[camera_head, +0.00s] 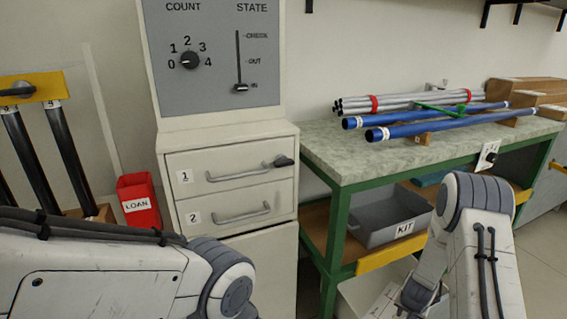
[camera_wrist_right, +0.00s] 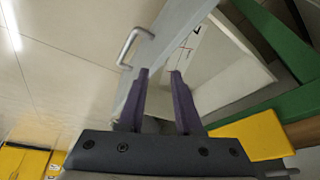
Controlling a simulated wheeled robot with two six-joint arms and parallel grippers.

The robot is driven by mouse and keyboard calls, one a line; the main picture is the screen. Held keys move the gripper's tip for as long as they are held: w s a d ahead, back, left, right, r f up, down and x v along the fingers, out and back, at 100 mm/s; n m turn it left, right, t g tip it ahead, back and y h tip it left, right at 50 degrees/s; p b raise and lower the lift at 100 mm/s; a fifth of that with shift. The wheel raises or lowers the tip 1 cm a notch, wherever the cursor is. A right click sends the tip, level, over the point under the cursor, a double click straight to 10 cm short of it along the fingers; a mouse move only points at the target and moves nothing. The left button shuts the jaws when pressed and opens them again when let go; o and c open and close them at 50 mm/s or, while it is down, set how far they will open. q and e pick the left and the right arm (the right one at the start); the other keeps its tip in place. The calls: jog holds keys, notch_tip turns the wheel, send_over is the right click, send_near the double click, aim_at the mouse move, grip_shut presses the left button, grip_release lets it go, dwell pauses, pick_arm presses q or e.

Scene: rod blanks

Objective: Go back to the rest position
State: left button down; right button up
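My right gripper (camera_wrist_right: 160,72) shows in the right wrist view with its two dark purple fingers apart and nothing visible between them. My right arm (camera_head: 468,245) is folded at the lower right of the head view. Its fingers cannot be made out there. My left arm (camera_head: 110,275) comes in from the left edge and bends at a grey joint at the bottom. My left gripper is out of the picture.
The cabinet (camera_head: 285,150) has two drawers that look shut. A green-framed bench (camera_head: 345,165) carries blue and grey rods (camera_head: 450,124). A grey KIT bin (camera_head: 378,238) sits on its lower shelf. A red LOAN bin (camera_head: 138,205) stands left. Beyond the right fingers is a metal handle (camera_wrist_right: 127,48).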

jog(key=w+a+r+n+y+b, duration=0.1)
jog(key=a+r+n, duration=0.1)
jog(key=a+r, duration=0.35)
jog(key=a+r+n+y, duration=0.1)
jog(key=a+r+n, duration=0.15)
jog(key=a, duration=0.55)
jog(key=s+a+r+n+g+y+b, duration=0.1)
jog(key=s+a+r+n, duration=0.1)
jog(key=s+a+r, duration=0.4)
jog(key=s+a+r+n+y, duration=0.1)
jog(key=s+a+r+n, duration=0.15)
jog(key=a, duration=0.45)
jog(key=s+a+r+n+g+b, duration=0.1)
jog(key=s+a+r+n, duration=0.2)
jog(key=s, duration=0.7)
jog(key=s+a+r+n+g+b, duration=0.1)
jog(key=s+r+n, duration=0.3)
jog(key=s, duration=0.7)
notch_tip(320, 180, up, 39)
jog(key=m+p, duration=0.1)
jog(key=p, duration=3.7)
jog(key=shift+w+a+h, duration=0.15)
jog(key=shift+w+h, duration=0.15)
jog(key=shift+w, duration=0.1)
jog(key=shift+f, duration=0.1)
